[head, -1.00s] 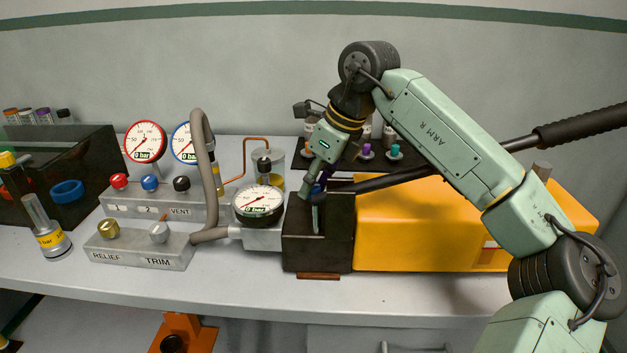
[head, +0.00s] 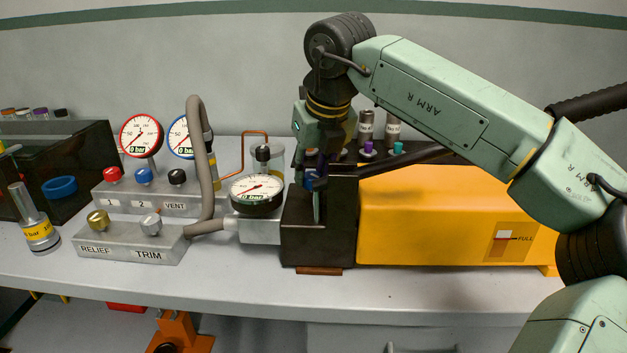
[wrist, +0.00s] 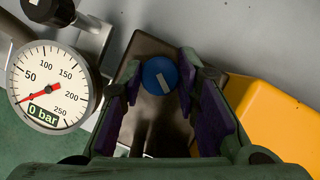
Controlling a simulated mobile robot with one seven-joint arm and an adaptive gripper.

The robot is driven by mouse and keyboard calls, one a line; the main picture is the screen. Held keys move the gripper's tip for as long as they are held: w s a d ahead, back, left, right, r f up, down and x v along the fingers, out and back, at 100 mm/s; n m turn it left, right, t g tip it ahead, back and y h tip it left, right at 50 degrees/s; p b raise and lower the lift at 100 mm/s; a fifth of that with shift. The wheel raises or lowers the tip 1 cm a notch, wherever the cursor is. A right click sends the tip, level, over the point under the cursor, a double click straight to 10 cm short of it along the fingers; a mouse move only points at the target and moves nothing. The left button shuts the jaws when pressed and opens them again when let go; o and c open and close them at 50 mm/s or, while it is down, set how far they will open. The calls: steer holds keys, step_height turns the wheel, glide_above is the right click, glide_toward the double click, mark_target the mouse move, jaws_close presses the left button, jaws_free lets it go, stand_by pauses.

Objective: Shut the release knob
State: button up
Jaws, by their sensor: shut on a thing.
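The release knob (wrist: 158,77) is round and blue with a white bar mark across its face. It sits on the black pump block (wrist: 140,50), beside the yellow tank. In the wrist view my gripper (wrist: 160,68) has its purple-padded fingers on either side of the knob, shut on it. In the head view my gripper (head: 316,190) points down over the black block (head: 300,245), and its fingers hide most of the knob.
The pump gauge (head: 257,193) stands just left of the block and reads 0 bar. The yellow tank (head: 430,220) is to the right. A grey hose (head: 197,140) arches at left. The front bench strip is clear.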

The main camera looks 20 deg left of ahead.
steer(key=m, duration=0.2)
steer(key=m+h+b, duration=0.1)
steer(key=m, duration=0.1)
steer(key=shift+s+a+m+t+h, duration=0.1)
steer(key=shift+m+t+h, duration=0.2)
steer(key=shift+t, duration=0.1)
steer(key=m+h, duration=0.1)
steer(key=m, duration=0.1)
steer(key=m+h, duration=0.1)
steer(key=m, duration=0.2)
steer(key=shift+a+p, duration=0.1)
steer(key=shift+p, duration=0.25)
steer(key=shift+m, duration=0.4)
steer(key=o, duration=1.2)
steer(key=shift+c, duration=0.2)
steer(key=v, duration=0.7)
steer(key=shift+r, duration=0.25)
steer(key=shift+s+f, duration=0.1)
steer(key=shift+s, duration=0.1)
